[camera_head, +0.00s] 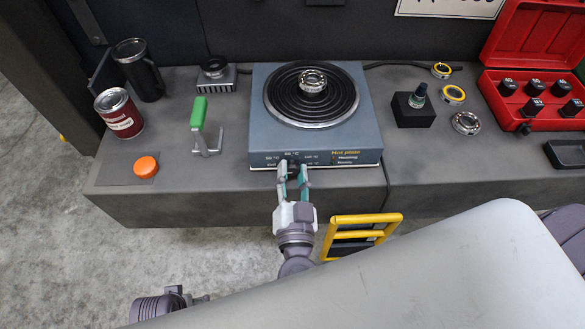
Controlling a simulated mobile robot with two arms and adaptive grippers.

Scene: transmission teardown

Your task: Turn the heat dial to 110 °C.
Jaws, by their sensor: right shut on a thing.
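The hot plate (258,110) is a blue-grey box with a round black coil, and a metal bearing (313,81) lies on the coil. The heat dial (293,167) is a small dark knob on its front panel, with temperature marks around it. My right gripper (293,173) is at the front panel, its two fingers on either side of the dial and shut on it. The fingers cover part of the dial, and I cannot read where it points. My left gripper does not show clearly; a purple-grey arm part of mine is at the bottom left.
At right are a black block (413,112), bearing rings (466,123) and a red case (530,95). A yellow frame (360,220) is below the bench edge.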

